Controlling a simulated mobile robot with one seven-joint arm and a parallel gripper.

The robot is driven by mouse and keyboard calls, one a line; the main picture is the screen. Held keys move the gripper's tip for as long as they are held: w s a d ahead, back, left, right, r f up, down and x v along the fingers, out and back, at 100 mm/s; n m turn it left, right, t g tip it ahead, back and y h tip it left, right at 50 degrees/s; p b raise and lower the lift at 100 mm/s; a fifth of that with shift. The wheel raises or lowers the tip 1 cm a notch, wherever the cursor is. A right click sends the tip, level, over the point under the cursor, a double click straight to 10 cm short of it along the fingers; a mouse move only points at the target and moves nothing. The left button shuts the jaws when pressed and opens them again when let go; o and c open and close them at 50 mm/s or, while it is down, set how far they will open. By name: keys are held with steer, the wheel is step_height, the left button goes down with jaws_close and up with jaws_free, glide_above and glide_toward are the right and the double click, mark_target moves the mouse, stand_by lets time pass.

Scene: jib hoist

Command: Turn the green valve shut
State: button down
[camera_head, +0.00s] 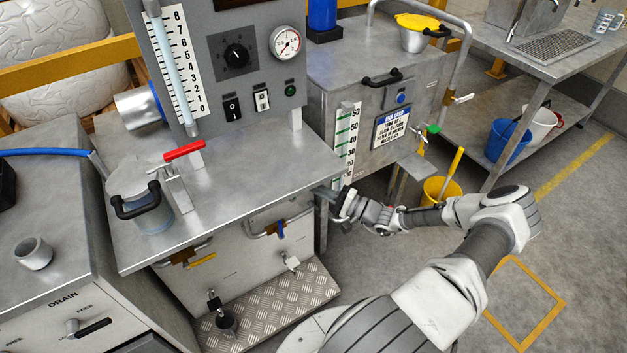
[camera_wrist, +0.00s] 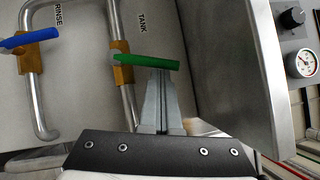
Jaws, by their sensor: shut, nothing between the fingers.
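The green valve handle (camera_wrist: 146,61) is a bar lever on a brass valve body (camera_wrist: 122,72), on the metal pipe labelled TANK. The lever lies across the pipe, slightly tilted. My gripper (camera_wrist: 161,74) is shut and empty. In the wrist view its fingertips meet the lower edge of the green lever towards its free end; I cannot tell whether they touch it. In the head view my gripper (camera_head: 324,193) reaches in from the right at the bench's edge, and the green lever on the pipe is hidden.
A blue lever (camera_wrist: 28,38) sits on the pipe labelled RINSE, left of the green one in the wrist view. The steel bench (camera_head: 235,165) overhangs the pipe panel. A yellow lever (camera_head: 202,260) is further left. A tread plate step (camera_head: 275,305) lies below.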

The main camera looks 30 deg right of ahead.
steer(key=shift+a+r+n+g+p, duration=0.55)
steer(key=shift+a+n+p, duration=0.15)
steer(key=shift+n+p, duration=0.3)
steer(key=shift+a, duration=0.2)
steer(key=w+d+v, duration=0.1)
steer(key=d+v, duration=0.1)
steer(key=v, duration=1.1)
steer(key=shift+w+r+b, duration=0.25)
steer(key=shift+b, duration=0.05)
